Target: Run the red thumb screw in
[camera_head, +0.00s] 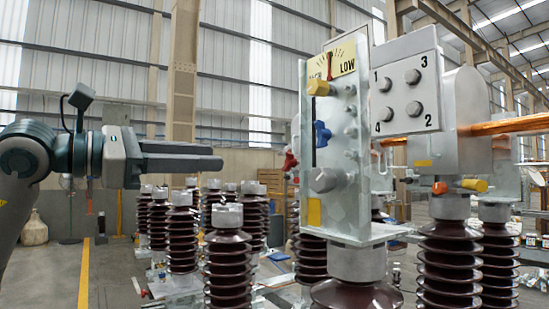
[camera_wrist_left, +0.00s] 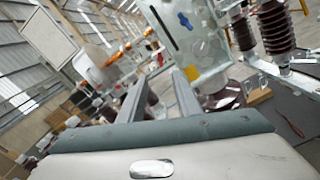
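A small red knob (camera_head: 290,161), which looks like the red thumb screw, shows at the left edge of the grey metal frame (camera_head: 345,200) in the head view. Part of it is hidden, so I cannot tell how far in it sits. My left gripper (camera_head: 222,162) points right, level with the red knob in the picture and apart from the frame. In the left wrist view its two fingers (camera_wrist_left: 161,80) stand apart with nothing between them. My right gripper is not in view.
The frame carries a blue knob (camera_head: 322,134), a yellow knob (camera_head: 320,88) and a HIGH/LOW dial (camera_head: 335,64). A numbered plate (camera_head: 407,88) is beside it. Brown ribbed insulators (camera_head: 228,262) stand below my gripper.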

